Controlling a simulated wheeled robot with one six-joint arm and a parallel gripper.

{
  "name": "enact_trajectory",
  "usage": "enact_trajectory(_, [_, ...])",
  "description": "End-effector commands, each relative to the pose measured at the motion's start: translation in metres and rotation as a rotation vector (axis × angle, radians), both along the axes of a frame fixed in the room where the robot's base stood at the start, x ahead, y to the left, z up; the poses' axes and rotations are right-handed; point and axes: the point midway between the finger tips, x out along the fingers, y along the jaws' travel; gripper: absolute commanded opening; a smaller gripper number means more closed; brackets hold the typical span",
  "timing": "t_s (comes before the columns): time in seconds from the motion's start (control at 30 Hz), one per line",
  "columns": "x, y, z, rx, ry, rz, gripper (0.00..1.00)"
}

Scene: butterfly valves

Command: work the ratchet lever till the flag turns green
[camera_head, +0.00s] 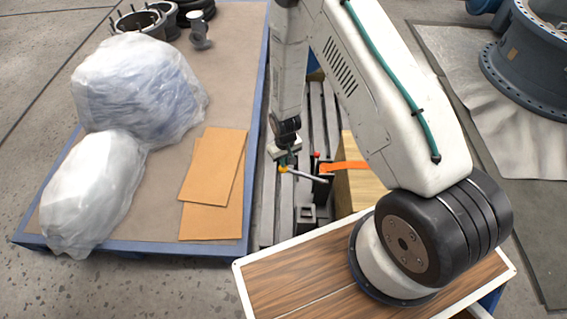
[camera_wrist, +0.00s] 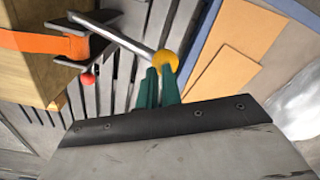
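The ratchet lever (camera_wrist: 118,32) is a grey metal rod with a yellow ball knob (camera_wrist: 165,61) on its end. The head view shows its pale rod (camera_head: 303,174) and the yellow knob (camera_head: 283,169). My gripper (camera_wrist: 159,70) has green fingers close together, with only a narrow gap. Their tips are at the knob, overlapping its lower edge in the wrist view; I cannot tell whether they touch it. The knob is wider than the gap and not between the fingers. A small red piece (camera_wrist: 88,78), perhaps the flag, is beside the ratchet (camera_wrist: 80,24). No green flag shows.
An orange strap (camera_wrist: 40,42) runs from the ratchet over a wooden block (camera_wrist: 35,75). Grey slats (camera_head: 265,215) lie beneath. To the left, a blue-edged pallet (camera_head: 120,252) carries wrapped bundles (camera_head: 135,88) and cardboard sheets (camera_head: 212,180). A large blue-grey flanged part (camera_head: 535,60) stands at right.

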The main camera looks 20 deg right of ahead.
Motion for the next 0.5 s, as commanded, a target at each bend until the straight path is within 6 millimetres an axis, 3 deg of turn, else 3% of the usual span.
enact_trajectory(0.5, [0.0,0.013,-0.048,-0.002,0.016,-0.002,0.0])
